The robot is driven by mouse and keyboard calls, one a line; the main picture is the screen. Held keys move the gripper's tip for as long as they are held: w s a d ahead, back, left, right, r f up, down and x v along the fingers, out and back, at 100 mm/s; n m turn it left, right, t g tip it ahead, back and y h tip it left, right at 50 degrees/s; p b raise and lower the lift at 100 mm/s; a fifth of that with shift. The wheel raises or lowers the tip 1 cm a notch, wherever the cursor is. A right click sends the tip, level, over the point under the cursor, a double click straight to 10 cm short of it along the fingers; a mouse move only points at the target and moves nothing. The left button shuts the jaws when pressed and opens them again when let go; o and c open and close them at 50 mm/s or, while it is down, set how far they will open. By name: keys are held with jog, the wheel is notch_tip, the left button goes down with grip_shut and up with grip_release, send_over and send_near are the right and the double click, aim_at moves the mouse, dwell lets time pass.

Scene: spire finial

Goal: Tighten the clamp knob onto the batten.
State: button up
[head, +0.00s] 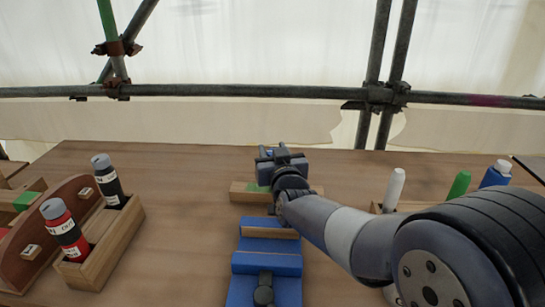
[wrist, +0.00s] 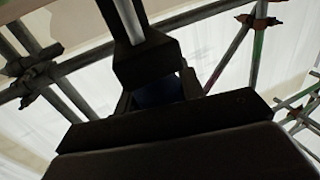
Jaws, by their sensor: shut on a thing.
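A blue clamp (head: 266,262) lies on the wooden bench in the lower middle of the head view. A strip of wood, apparently the batten (head: 270,233), lies across it between blue parts. A black knob (head: 263,294) sits at the clamp's near end, partly cut off by the frame edge. My gripper (head: 279,155) is beyond the clamp, away from the knob. It is shut on a small blue thing (head: 264,153), mostly hidden by the jaws. A dark blue shape (wrist: 157,93) shows between the fingers in the wrist view; I cannot tell what it is.
A wooden block with a green patch (head: 248,188) lies below my gripper. A wooden holder (head: 117,232) with red and black bottles stands at left. White, green and blue bottles (head: 494,175) stand at right near my arm. Scaffold poles (head: 250,92) cross behind the bench.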

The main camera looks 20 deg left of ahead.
jog(key=shift+d+r+m+t+h+p, duration=0.15)
jog(key=shift+m+t+h+p, duration=0.55)
jog(key=shift+m+h+p, duration=0.7)
jog(key=h+p, duration=0.1)
jog(key=m+h+p, duration=0.1)
jog(key=p, duration=0.1)
jog(key=h+p, duration=0.1)
jog(key=h, duration=0.1)
jog(key=shift+w+d+r+m+t, duration=0.1)
jog(key=shift+r+m+t, duration=0.15)
jog(key=shift+m+t, duration=0.15)
jog(key=m+h+p, duration=0.1)
jog(key=h+p, duration=0.1)
jog(key=p, duration=0.1)
jog(key=shift+d+m+h, duration=0.15)
jog(key=shift+m+h, duration=0.25)
jog(key=m+h+p, duration=0.1)
jog(key=h, duration=0.1)
jog(key=m+h+p, duration=0.2)
jog(key=h, duration=0.1)
jog(key=shift+d+f+m+g+h, duration=0.2)
jog(key=shift+d+m+g+h, duration=0.1)
jog(key=shift+d+g, duration=0.1)
jog(key=shift+d+f+m+g+h+p, duration=0.15)
jog(key=shift+m+g+h+p, duration=0.5)
jog(key=shift+m+h, duration=0.4)
jog(key=shift+d+r+m+g+h+p, duration=0.1)
jog(key=shift+m+g+h+p, duration=0.3)
jog(key=shift+m+g+h, duration=0.65)
jog(key=shift+h, duration=0.5)
